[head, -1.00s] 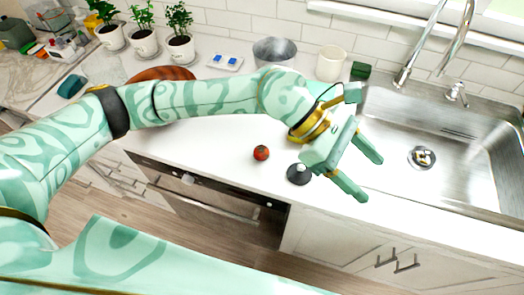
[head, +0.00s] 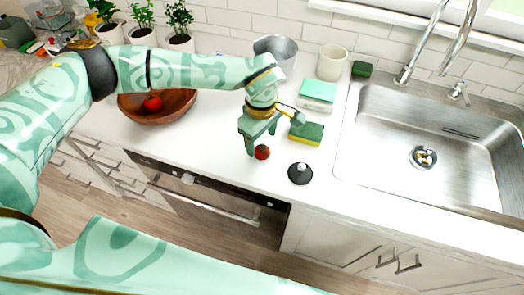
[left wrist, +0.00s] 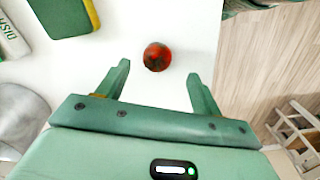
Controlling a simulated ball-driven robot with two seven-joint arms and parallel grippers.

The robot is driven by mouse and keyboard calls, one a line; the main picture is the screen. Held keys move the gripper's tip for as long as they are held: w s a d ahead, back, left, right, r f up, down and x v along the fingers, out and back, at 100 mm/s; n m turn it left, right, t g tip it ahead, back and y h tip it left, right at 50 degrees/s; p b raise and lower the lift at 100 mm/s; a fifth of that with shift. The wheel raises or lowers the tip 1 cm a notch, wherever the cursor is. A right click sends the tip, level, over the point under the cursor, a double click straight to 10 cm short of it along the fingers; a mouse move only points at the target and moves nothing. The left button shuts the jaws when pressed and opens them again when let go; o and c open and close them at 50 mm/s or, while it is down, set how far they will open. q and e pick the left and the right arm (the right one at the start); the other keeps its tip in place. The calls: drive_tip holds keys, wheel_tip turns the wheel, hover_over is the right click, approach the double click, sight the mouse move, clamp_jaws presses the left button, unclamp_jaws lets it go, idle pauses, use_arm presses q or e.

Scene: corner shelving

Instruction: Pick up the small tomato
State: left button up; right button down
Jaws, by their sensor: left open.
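The small tomato (head: 262,152) is round and red and lies on the white counter, left of a dark round lid. In the left wrist view the tomato (left wrist: 157,57) sits just beyond the fingertips, roughly midway between them. My left gripper (head: 260,147) points down at the tomato; in the left wrist view its two fingers (left wrist: 157,80) are spread with nothing between them. The tomato is partly covered by a finger in the head view. My right gripper is in neither view.
A yellow-green sponge (head: 307,133) is close behind the gripper. A wooden bowl (head: 180,112) with a red tomato (head: 152,103) stands left, under my arm. The sink (head: 375,150) is on the right.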

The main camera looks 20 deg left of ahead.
sight(262, 149)
use_arm(q)
drive_tip(key=f, duration=0.5)
drive_tip(key=shift+w+f, duration=0.15)
drive_tip(key=shift+w, duration=0.1)
drive_tip(key=c, duration=1.1)
